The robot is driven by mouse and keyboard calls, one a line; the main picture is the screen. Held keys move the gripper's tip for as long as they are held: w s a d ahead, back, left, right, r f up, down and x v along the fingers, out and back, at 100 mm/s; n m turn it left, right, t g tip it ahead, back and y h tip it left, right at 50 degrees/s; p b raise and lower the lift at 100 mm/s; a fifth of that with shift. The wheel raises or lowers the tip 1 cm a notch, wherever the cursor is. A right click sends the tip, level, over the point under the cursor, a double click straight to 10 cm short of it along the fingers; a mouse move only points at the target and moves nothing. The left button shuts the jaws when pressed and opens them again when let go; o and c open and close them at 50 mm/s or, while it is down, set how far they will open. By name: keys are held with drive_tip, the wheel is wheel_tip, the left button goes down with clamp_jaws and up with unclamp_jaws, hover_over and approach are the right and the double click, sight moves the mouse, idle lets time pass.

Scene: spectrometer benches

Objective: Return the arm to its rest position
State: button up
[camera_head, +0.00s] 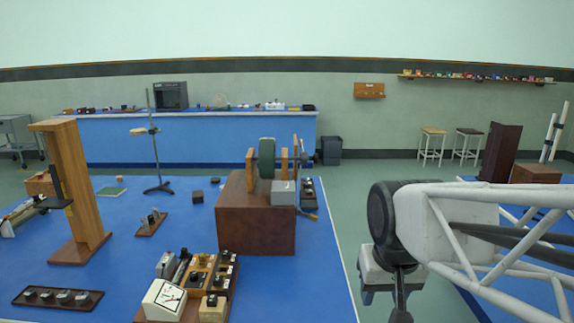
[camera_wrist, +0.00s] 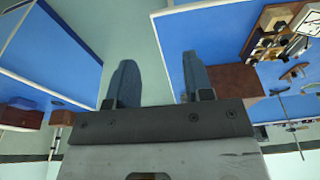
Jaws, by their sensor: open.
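My gripper (camera_wrist: 158,80) is open in the wrist view, with two blue-grey fingers apart and nothing between them. In the head view my white arm comes in from the right, and my gripper (camera_head: 400,300) hangs down over the floor gap between two blue benches. Its fingertips are partly cut off by the lower edge there. It touches nothing that I can see.
The left blue bench (camera_head: 318,285) carries a brown box (camera_head: 256,230) with a wheel apparatus, a wooden stand (camera_head: 70,180) and a meter board (camera_head: 165,300). The right bench (camera_head: 520,290) lies under my arm. The green floor (camera_head: 350,190) between them is clear.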

drive_tip(key=s+d+f, duration=0.2)
drive_tip(key=s, duration=0.5)
drive_tip(key=shift+s+d+f, duration=0.15)
drive_tip(key=shift+s+f, duration=0.05)
drive_tip(key=shift+f, duration=0.1)
idle(3.0)
